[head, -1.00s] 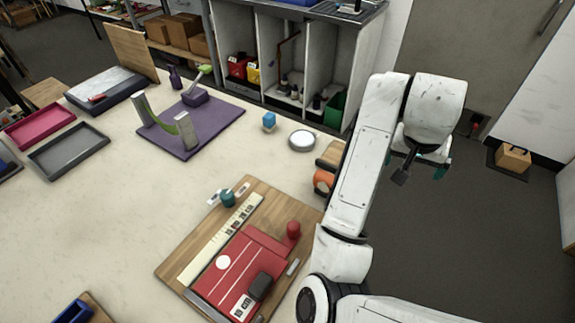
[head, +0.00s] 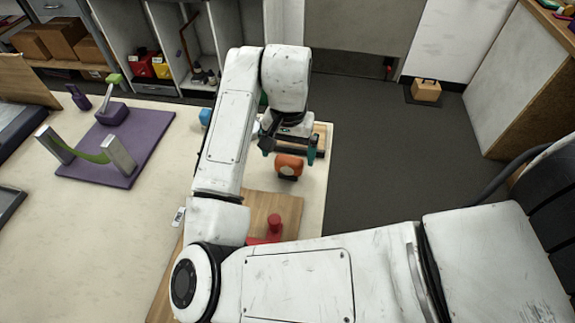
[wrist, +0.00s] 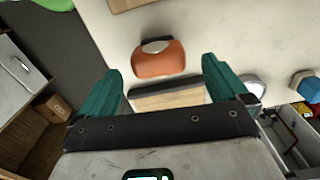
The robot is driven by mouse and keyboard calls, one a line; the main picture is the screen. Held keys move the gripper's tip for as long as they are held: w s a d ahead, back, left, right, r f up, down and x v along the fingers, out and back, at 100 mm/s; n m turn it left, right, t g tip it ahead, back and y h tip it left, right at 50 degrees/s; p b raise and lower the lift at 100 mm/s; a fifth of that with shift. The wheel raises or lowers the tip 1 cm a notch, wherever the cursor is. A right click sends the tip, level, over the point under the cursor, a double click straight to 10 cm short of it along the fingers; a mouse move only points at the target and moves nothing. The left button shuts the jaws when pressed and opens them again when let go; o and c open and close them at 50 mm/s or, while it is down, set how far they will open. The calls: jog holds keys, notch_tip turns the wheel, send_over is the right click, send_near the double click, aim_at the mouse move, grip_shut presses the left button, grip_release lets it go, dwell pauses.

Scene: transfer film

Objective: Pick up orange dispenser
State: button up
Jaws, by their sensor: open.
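The orange dispenser (head: 289,167), a small rounded body with a dark and pale top part, stands on the pale table near its right edge. In the wrist view the dispenser (wrist: 159,62) lies ahead, between the lines of the two teal fingers. My gripper (head: 290,151) is open and empty, above and just behind the dispenser in the head view. I see no contact.
A wooden block with a dark edge (wrist: 168,97) lies between the fingers in the wrist view, close to the dispenser. A red knob (head: 274,225) stands on a wooden board (head: 280,205) in front. A blue item (wrist: 304,86) and a round white-topped item (wrist: 252,84) are to the right.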

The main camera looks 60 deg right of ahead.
aim_at(289, 160)
jog(key=shift+s+f+p, duration=0.1)
jog(key=shift+f+p, duration=0.4)
jog(key=shift+f, duration=2.15)
jog(key=c, duration=1)
